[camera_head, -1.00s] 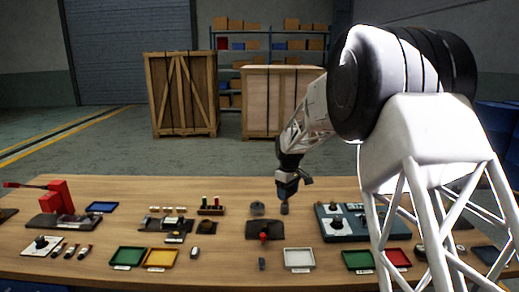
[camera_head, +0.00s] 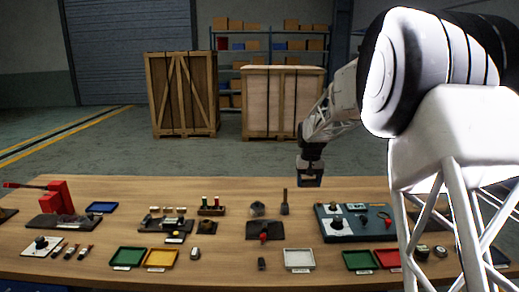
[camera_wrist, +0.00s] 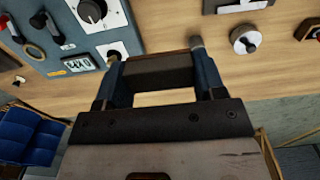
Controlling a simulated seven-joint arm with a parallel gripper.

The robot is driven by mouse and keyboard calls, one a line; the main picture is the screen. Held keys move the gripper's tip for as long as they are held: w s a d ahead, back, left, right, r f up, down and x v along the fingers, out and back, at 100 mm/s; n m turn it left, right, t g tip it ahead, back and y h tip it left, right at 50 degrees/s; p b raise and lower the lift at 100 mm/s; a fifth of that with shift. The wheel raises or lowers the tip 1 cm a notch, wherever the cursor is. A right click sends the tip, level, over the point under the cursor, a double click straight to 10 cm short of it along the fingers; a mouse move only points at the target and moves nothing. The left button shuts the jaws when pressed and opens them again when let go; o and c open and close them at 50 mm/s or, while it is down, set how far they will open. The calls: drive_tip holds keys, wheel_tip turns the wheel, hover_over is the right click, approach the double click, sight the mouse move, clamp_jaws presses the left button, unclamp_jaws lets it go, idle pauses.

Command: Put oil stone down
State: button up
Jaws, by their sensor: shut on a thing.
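My gripper (camera_head: 310,178) hangs above the back edge of the wooden table, right of the middle, in the head view. In the wrist view, my gripper (camera_wrist: 155,58) has its two blue-grey fingers on either side of a dark oblong block with a brownish edge, which I take to be the oil stone (camera_wrist: 160,74). It spans the gap between the fingers and appears clear of the tabletop. In the head view the block shows only as a small dark shape under the gripper, with little detail.
A dark upright tool (camera_head: 285,208) and a round grey part (camera_head: 257,209) stand left of my gripper. A blue-grey panel with knobs (camera_head: 345,236) lies to the front right. A white tray (camera_head: 299,268) and a green tray (camera_head: 359,268) lie nearer the front edge. Bare wood shows between them.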

drive_tip(key=shift+s+f, duration=0.1)
idle(0.3)
drive_tip(key=shift+s+a+f+n, duration=0.1)
drive_tip(key=shift+s+f+n, duration=0.3)
drive_tip(key=shift+n, duration=0.2)
drive_tip(key=s+f+n, duration=0.4)
drive_tip(key=s+n, duration=0.1)
drive_tip(key=s+a+f+n, duration=0.1)
drive_tip(key=s+f+n, duration=0.3)
drive_tip(key=s+n, duration=0.1)
drive_tip(key=s+f+n, duration=0.4)
drive_tip(key=f+n, duration=0.1)
drive_tip(key=shift+s+a+n, duration=0.4)
drive_tip(key=shift+s+f+n, duration=0.4)
drive_tip(key=shift+s+n, duration=0.1)
drive_tip(key=w, duration=0.4)
drive_tip(key=w+f, duration=0.1)
drive_tip(key=w, duration=0.9)
drive_tip(key=shift+w+a+f, duration=0.15)
drive_tip(key=shift+a, duration=0.05)
